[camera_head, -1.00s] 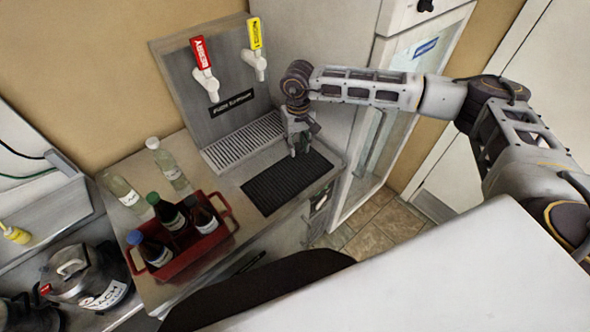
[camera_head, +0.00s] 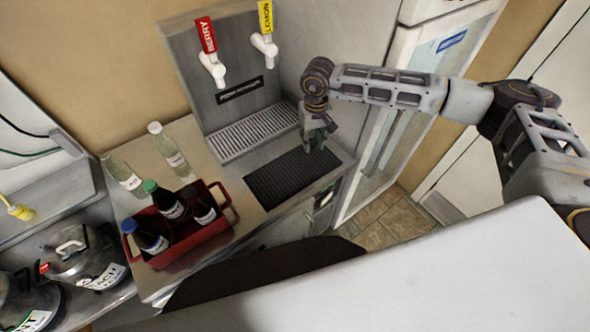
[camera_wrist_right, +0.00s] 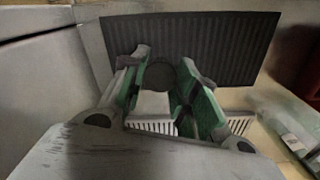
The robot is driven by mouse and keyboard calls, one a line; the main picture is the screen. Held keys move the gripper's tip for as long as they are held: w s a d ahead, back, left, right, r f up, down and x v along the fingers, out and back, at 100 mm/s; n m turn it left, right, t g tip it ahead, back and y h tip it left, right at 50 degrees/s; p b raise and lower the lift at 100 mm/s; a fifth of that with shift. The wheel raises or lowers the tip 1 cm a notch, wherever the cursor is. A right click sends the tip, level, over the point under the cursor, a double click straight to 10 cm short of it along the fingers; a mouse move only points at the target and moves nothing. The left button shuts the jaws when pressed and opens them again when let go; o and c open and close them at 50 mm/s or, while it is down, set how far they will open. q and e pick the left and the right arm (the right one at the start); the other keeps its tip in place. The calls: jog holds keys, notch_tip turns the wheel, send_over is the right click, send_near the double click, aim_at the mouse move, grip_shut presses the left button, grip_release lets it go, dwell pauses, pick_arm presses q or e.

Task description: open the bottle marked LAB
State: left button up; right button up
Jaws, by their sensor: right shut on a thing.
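My right gripper (camera_head: 317,138) hangs above the back right part of the counter, over the far edge of the black ribbed mat. In the right wrist view its green-padded fingers (camera_wrist_right: 165,105) are shut on a small grey and dark thing (camera_wrist_right: 154,103), whose identity I cannot tell. A red crate (camera_head: 190,252) holds a green-capped dark bottle (camera_head: 168,202), a blue-capped dark bottle (camera_head: 150,240) and another dark bottle (camera_head: 203,212). I cannot read LAB on any label. My left gripper is out of view.
A tap panel (camera_head: 192,88) with a red BERRY handle and a yellow handle stands behind a drip grate (camera_head: 250,134). The black mat (camera_head: 290,178) is bare. A glass-door cabinet (camera_head: 395,135) borders the counter at right.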

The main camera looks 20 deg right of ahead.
aim_at(287, 172)
jog(key=shift+s+a+f+b, duration=0.2)
jog(key=shift+a+f+b, duration=0.15)
jog(key=shift+f, duration=0.35)
jog(key=a+f+b, duration=0.2)
jog(key=s+a+f+b, duration=0.1)
jog(key=a+f+b, duration=0.1)
jog(key=f, duration=0.1)
jog(key=shift+a, duration=0.35)
jog(key=shift+w+a+f+b, duration=0.1)
jog(key=shift+w+a+b, duration=0.05)
jog(key=shift+a+b, duration=0.45)
jog(key=shift+w+a+f+b, duration=0.1)
jog(key=shift+a+b, duration=0.4)
jog(key=shift+b, duration=0.15)
jog(key=shift+w+a+r+b, duration=0.25)
jog(key=shift+w+a+b, duration=0.1)
jog(key=shift+a+b, duration=0.25)
jog(key=w+d+r+m+b, duration=0.1)
jog(key=d+r+m, duration=0.1)
jog(key=d+r, duration=0.3)
jog(key=shift+w+d, duration=0.15)
jog(key=shift+d, duration=0.1)
